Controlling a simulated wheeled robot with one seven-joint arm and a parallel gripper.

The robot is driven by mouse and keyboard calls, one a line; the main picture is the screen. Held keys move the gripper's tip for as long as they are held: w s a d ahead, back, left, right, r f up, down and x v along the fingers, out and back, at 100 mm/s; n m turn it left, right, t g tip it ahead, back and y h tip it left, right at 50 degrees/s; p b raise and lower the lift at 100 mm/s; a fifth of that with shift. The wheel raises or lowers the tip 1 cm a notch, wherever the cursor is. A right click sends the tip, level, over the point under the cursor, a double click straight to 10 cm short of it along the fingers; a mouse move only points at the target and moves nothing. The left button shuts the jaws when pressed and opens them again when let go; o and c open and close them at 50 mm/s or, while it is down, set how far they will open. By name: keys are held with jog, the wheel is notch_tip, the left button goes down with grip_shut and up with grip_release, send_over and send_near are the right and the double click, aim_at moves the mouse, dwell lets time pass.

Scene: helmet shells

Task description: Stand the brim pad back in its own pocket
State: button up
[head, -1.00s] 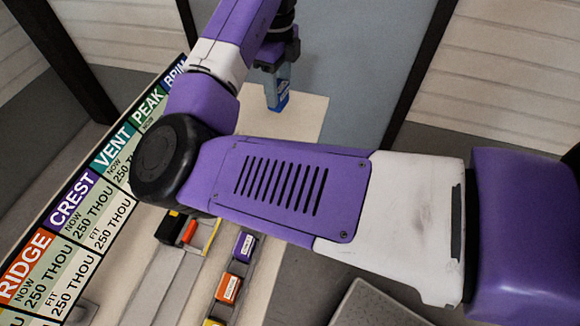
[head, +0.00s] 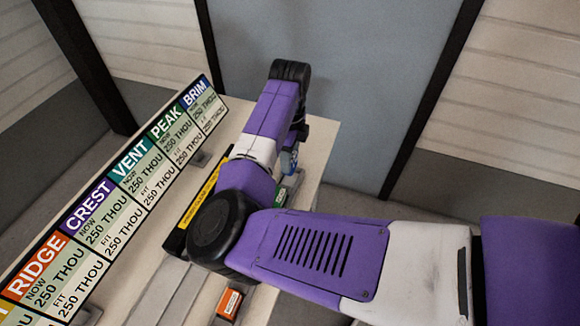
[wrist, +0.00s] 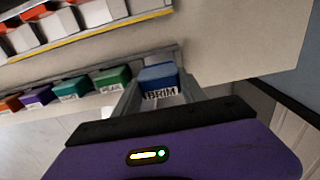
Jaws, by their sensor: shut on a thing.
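The brim pad (wrist: 158,77) is a blue block with a white BRIM label, seen in the wrist view. My gripper (wrist: 161,91) is shut on it, one grey finger on each side. The pad is at the right end of the row of pads, beside the green pad (wrist: 112,78). Its pocket is hidden behind the pad and fingers, and I cannot tell whether the pad is inside it or above it. In the head view my gripper (head: 288,162) is partly hidden by my arm, with a bit of blue showing.
Teal (wrist: 70,89), purple (wrist: 36,96) and orange pads stand left of the green one. White blocks with orange tops (wrist: 55,30) sit beyond a yellow-edged strip. A sign board (head: 130,195) runs along the table's left side. Bare table (wrist: 225,60) lies right of the row.

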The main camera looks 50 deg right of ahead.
jog(key=shift+f, duration=2.65)
jog(key=shift+f, duration=0.1)
jog(key=o, duration=1.3)
jog(key=shift+o, duration=0.2)
